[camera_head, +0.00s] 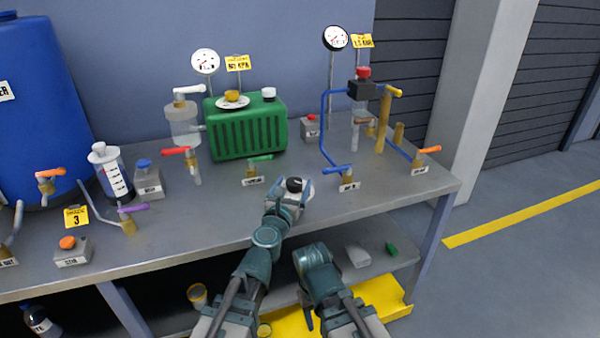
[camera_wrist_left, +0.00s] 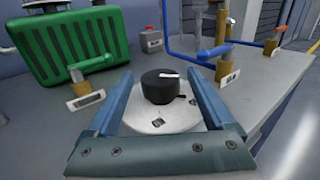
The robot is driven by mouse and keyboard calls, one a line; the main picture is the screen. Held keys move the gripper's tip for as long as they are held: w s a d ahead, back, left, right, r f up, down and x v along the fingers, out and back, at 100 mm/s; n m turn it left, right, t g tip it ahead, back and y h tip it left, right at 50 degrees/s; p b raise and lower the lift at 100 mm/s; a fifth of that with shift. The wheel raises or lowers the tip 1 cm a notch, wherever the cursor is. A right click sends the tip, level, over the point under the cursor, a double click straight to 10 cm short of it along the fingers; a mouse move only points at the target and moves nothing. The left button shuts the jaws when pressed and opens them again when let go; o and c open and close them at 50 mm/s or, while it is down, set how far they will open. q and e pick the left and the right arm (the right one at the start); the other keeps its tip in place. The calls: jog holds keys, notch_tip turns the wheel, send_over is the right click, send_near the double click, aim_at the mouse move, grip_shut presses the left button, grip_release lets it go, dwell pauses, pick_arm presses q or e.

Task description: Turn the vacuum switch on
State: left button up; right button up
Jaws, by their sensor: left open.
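The switch I take for the vacuum switch is a black rotary knob (camera_head: 294,184) with a white pointer mark. It sits on a pale round plate near the bench's front edge, and its knob also shows in the left wrist view (camera_wrist_left: 160,88). In the wrist view the pointer mark points right. My left gripper (camera_head: 291,193) is open, with one finger on each side of the knob. Gaps show between the fingers and the knob, so it is not gripped. My right arm shows at the bottom middle of the head view, but its gripper cannot be made out.
A green ribbed tank (camera_head: 246,128) stands behind the knob. A green-handled valve (camera_head: 256,168) is to its left and a blue-handled valve (camera_head: 346,178) to its right. Gauges stand on poles farther back. The grey bench (camera_head: 215,220) is clear to the knob's front left.

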aim_at(296, 178)
pick_arm(q)
jog(key=x, duration=0.4)
jog(key=shift+w, duration=0.2)
pick_arm(e)
jog(key=shift+w+d, duration=0.2)
jog(key=shift+w, duration=0.2)
pick_arm(q)
jog(key=c, duration=1.4)
jog(key=shift+o, duration=0.2)
